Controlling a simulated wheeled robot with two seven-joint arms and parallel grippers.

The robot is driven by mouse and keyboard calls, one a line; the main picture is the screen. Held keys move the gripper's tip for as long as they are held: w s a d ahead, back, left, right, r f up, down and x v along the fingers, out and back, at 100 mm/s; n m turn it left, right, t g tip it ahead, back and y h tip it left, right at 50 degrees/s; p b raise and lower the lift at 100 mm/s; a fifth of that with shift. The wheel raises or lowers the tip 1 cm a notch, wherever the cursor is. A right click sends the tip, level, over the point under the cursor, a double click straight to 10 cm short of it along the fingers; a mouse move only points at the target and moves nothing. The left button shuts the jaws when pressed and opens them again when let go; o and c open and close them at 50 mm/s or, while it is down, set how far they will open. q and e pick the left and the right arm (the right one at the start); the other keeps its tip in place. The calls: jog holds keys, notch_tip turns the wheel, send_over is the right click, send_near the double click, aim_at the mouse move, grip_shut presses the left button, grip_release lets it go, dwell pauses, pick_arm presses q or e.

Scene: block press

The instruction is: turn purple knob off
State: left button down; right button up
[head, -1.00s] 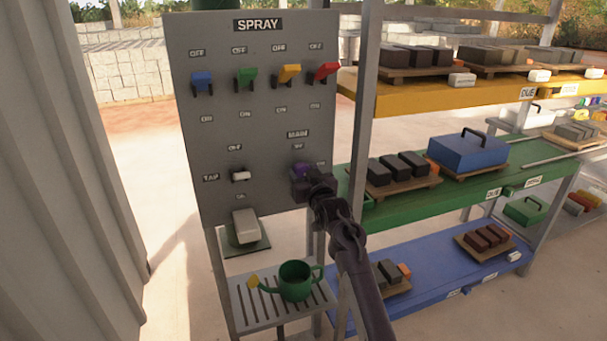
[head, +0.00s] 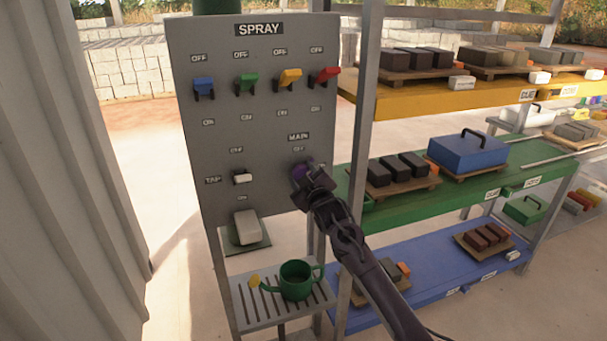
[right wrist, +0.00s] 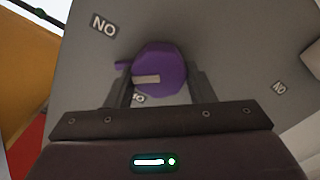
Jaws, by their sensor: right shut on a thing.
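The purple knob (right wrist: 160,68) is on the grey SPRAY panel (head: 215,130), under the MAIN label. In the right wrist view it shows a pale pointer mark and sits between the two fingers of my right gripper (right wrist: 160,88). The fingers are shut on its sides. In the head view only a small part of the purple knob (head: 298,171) shows beside my right gripper (head: 305,180), which hides the rest. An OFF label (head: 299,149) is above the knob. My left gripper is not in view.
Blue (head: 204,86), green (head: 247,82), yellow (head: 290,77) and red (head: 326,75) levers are higher on the panel. A white TAP switch (head: 242,178) is left of the knob. A green watering can (head: 296,281) stands on the slatted shelf below. Loaded racks stand right.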

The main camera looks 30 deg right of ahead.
jog(key=shift+a+f+n, duration=0.1)
jog(key=shift+f+n, duration=0.05)
jog(key=shift+n, duration=2.4)
jog(key=shift+f+n, duration=0.1)
jog(key=shift+n, duration=2.45)
jog(key=o, duration=1)
jog(key=shift+c, duration=0.2)
jog(key=v, duration=0.7)
jog(key=shift+s+a, duration=0.15)
jog(key=shift+s, duration=0.25)
